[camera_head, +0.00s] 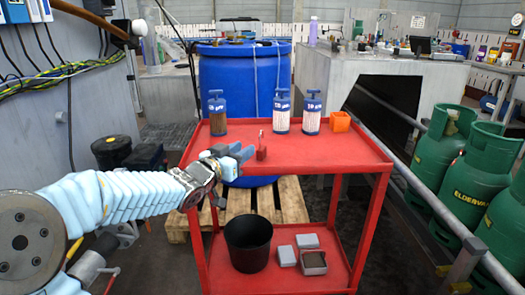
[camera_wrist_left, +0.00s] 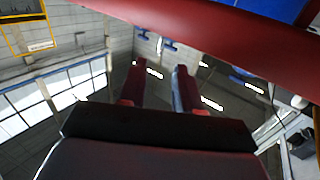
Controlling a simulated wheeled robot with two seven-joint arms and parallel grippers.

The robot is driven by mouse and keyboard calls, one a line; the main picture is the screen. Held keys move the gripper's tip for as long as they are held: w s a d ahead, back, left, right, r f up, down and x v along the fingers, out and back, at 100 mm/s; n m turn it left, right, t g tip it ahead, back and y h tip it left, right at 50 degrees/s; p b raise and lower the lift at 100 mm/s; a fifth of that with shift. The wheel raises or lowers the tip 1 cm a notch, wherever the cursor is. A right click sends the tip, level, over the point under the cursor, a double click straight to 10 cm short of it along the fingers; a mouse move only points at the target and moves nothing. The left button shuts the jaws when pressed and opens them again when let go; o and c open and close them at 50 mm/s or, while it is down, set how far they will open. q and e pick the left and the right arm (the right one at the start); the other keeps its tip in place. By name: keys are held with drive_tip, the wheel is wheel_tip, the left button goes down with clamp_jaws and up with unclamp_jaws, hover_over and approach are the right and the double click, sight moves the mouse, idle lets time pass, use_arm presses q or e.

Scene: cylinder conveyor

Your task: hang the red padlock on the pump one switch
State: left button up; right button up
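The small red padlock (camera_head: 261,153) stands upright on the top shelf of the red cart (camera_head: 345,152), near its front left part; its pale shackle points up. My left gripper (camera_head: 241,158) is just left of the padlock, close to the cart's front left edge. Its fingers are apart, and the left wrist view (camera_wrist_left: 160,85) shows nothing between them. The padlock cannot be made out in that view. I cannot identify the pump one switch; blue and white electrical units (camera_head: 25,11) show on the wall panel at upper left. My right gripper is out of view.
Several blue-capped canisters, one of them at the left (camera_head: 217,113), and an orange box (camera_head: 340,121) stand at the back of the shelf. A black bucket (camera_head: 248,244) and grey boxes are on the lower shelf. Green gas cylinders (camera_head: 441,150) stand at right behind a rail.

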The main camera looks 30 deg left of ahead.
use_arm(q)
drive_tip(key=w, duration=0.5)
drive_tip(key=w+f+p, duration=0.1)
drive_tip(key=w, duration=0.1)
drive_tip(key=shift+w+d, duration=0.15)
drive_tip(key=shift+w, duration=0.25)
clamp_jaws()
